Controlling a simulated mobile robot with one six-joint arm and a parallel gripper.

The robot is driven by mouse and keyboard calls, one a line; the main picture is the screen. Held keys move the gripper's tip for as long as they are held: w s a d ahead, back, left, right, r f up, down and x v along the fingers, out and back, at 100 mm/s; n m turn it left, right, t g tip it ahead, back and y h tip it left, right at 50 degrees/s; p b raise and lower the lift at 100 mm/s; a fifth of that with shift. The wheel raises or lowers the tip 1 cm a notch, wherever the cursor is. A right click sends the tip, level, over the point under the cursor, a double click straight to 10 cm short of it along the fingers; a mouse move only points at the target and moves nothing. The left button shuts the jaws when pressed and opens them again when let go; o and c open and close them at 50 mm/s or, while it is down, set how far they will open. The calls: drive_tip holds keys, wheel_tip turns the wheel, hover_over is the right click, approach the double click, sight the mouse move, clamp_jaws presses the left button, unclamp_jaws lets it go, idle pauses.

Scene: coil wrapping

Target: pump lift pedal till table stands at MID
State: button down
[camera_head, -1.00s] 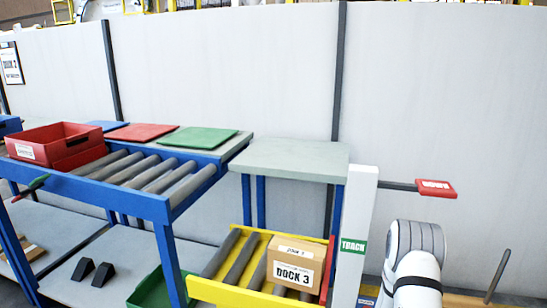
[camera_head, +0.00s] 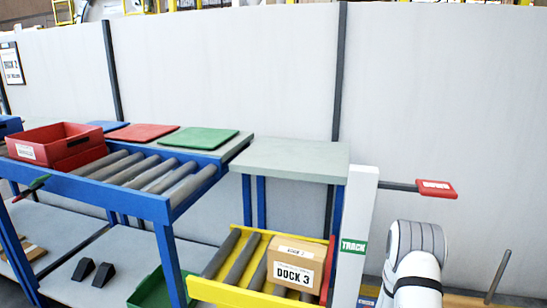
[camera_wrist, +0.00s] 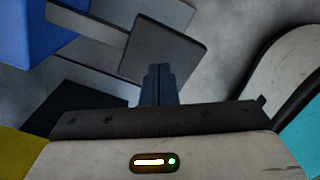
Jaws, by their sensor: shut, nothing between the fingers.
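The lift table, a yellow frame (camera_head: 240,293) with grey rollers, sits low in the head view, below the blue roller conveyor. A brown carton marked DOCK 3 (camera_head: 296,270) rests on it. In the wrist view, my gripper (camera_wrist: 157,70) is shut and empty. Its fingertips overlap the near edge of a dark grey square plate (camera_wrist: 165,45) on a bar, which looks like the pedal. I cannot tell whether they touch. The head view shows only my white arm at the lower right, with the gripper hidden. No MID mark is readable.
A white post (camera_head: 355,220) with a green TRACK label stands beside the lift table. A lever with a red DOWN tag (camera_head: 436,188) sticks out to its right. A grey-topped side table (camera_head: 290,158) stands behind. The blue conveyor (camera_head: 110,195) holds a red bin (camera_head: 45,142).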

drive_tip(key=shift+f+b, duration=0.9)
drive_tip(key=shift+f, duration=0.35)
drive_tip(key=shift+r, duration=0.1)
drive_tip(key=shift+r+p, duration=1.6)
drive_tip(key=shift+r, duration=0.6)
drive_tip(key=shift+s+f, duration=0.1)
drive_tip(key=shift+s, duration=0.05)
